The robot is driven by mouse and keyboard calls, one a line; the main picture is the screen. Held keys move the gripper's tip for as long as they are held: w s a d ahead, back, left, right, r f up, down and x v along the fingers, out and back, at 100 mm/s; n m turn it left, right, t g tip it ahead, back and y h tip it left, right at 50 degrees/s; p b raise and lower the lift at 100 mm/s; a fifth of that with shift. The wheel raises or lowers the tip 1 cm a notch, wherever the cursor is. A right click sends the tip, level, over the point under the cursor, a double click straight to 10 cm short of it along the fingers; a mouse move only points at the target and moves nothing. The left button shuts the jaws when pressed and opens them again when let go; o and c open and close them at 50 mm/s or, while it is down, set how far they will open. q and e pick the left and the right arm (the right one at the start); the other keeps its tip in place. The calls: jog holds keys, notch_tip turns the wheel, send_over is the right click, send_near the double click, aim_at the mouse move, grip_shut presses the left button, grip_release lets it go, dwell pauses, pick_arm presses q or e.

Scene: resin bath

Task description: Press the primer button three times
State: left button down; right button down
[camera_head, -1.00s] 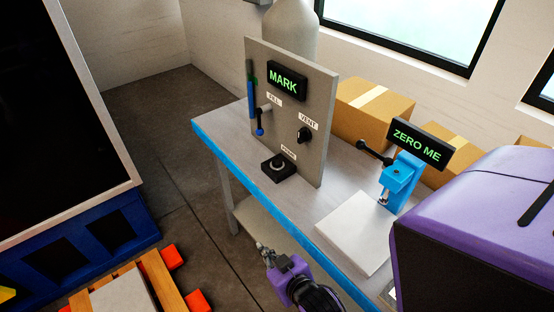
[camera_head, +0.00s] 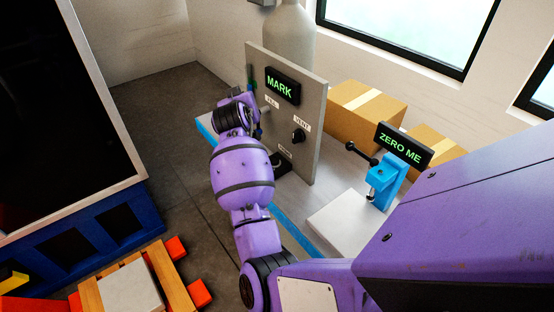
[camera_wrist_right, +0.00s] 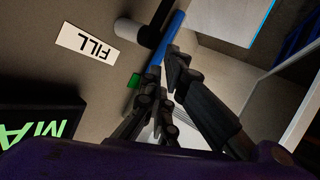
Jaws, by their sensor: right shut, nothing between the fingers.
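The primer button's black base (camera_head: 283,163) stands on the bench at the foot of the grey panel (camera_head: 312,110). My right arm partly covers it, and the button top is hard to make out. It is outside the right wrist view. My right arm reaches up in front of the panel's left side in the head view. Its gripper is mostly hidden there behind the wrist. In the right wrist view my right gripper (camera_wrist_right: 168,76) is shut and empty, beside the blue sight tube (camera_wrist_right: 170,33) and above the primer button's level. My left gripper is not in view.
The panel carries a green MARK display (camera_head: 282,86), a FILL label (camera_wrist_right: 86,46) and a black VENT knob (camera_head: 298,136). A blue stand (camera_head: 383,182) with a ZERO ME display (camera_head: 403,146) is on the right. Cardboard boxes (camera_head: 365,112) stand behind.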

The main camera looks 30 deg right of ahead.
aim_at(274, 161)
pick_arm(q)
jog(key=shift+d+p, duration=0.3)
jog(key=shift+p, duration=0.05)
pick_arm(e)
jog(key=s+d+f+m+g+h, duration=0.1)
jog(key=s+d+f+m+g, duration=0.1)
jog(key=s+g, duration=0.6)
jog(key=shift+s+d+f, duration=0.2)
jog(key=shift+d+f, duration=0.15)
jog(key=shift+d, duration=0.25)
jog(key=shift+f, duration=0.15)
